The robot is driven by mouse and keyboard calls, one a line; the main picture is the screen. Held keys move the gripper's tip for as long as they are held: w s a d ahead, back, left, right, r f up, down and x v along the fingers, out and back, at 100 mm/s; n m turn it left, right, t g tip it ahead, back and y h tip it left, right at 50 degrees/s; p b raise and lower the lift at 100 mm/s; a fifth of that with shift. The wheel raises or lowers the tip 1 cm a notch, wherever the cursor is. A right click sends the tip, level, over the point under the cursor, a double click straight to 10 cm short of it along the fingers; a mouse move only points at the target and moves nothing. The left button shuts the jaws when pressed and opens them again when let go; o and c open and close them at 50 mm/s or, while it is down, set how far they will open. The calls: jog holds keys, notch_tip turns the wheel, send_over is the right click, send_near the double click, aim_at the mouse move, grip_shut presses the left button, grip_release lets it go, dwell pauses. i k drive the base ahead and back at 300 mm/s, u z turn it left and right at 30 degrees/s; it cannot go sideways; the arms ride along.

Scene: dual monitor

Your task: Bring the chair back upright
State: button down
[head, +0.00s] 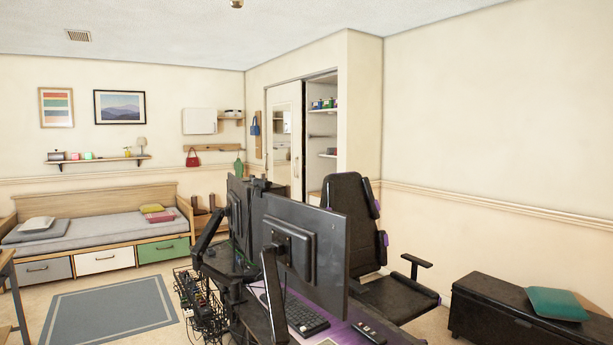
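The chair is a black office chair with purple trim, behind the desk and right of the monitors in the head view. Its tall backrest (348,205) stands near vertical, and any slight recline is hard to judge. Its seat (395,297) extends toward the right, with one armrest (416,262) above it. The base and wheels are hidden behind the desk, and the right monitor (328,240) covers part of the backrest's left side. My gripper is not in view.
A desk with a purple top (345,333), keyboard (305,318) and two monitors on arms stands between me and the chair. A black chest (490,312) with a teal cushion (556,304) is at right. A grey rug (110,308) and bed (100,232) are at left.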

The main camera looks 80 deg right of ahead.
aim_at(351, 193)
jog(key=z, duration=1.8)
jog(key=i, duration=7.5)
jog(key=z, duration=2.25)
